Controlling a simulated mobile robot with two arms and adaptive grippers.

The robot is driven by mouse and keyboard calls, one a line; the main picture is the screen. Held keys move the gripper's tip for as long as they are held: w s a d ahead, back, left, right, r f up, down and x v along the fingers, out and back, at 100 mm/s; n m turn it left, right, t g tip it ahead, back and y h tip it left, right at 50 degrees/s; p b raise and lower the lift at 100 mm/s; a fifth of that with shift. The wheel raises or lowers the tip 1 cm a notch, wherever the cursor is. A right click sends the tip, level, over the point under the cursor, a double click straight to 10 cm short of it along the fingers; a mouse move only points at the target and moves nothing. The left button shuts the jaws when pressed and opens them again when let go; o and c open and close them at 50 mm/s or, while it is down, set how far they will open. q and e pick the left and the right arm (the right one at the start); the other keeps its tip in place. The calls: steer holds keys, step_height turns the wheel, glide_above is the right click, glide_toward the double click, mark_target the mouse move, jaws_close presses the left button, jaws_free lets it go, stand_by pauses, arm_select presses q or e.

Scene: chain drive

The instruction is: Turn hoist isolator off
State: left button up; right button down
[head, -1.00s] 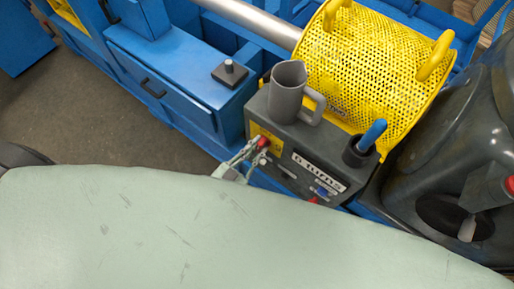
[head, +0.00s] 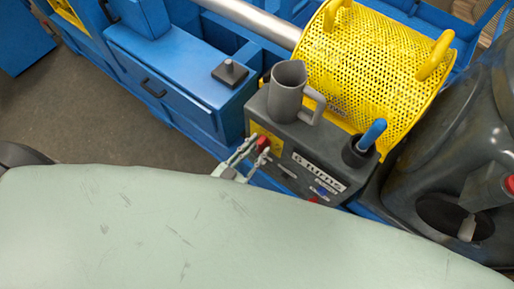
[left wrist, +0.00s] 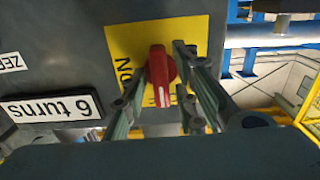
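The hoist isolator is a red knob (left wrist: 160,72) with a white line, on a yellow plate (left wrist: 118,45) of a dark grey box. In the left wrist view its white line points toward the bottom of the picture. Lettering on the plate is partly covered. My left gripper (left wrist: 160,62) is open, with one finger on each side of the knob. I cannot tell whether either finger touches it. In the head view the left gripper (head: 251,146) is at the box front. My right gripper is not in view.
A grey jug (head: 287,92) and a dark cup with a blue handle (head: 371,136) stand on the box. A yellow perforated guard (head: 360,70) is behind. A "6 turns" label (left wrist: 52,107) is beside the plate. A dark rounded machine stands at right.

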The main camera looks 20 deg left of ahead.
arm_select(q)
steer(key=shift+o, duration=0.2)
steer(key=v, duration=1.2)
steer(key=s+a+f+g+y, duration=0.2)
steer(key=s+a+f+g, duration=0.15)
steer(key=f, duration=0.85)
steer(key=s+a+f+g+y, duration=0.2)
steer(key=f+g, duration=0.3)
steer(key=f, duration=0.7)
steer(key=s+a+f+n+g+y, duration=0.1)
steer(key=s+a+f+g+y, duration=0.1)
steer(key=s+f+g, duration=0.5)
steer(key=s+f, duration=0.4)
steer(key=s, duration=0.4)
steer(key=shift+a+f, duration=0.2)
steer(key=shift+f, duration=0.2)
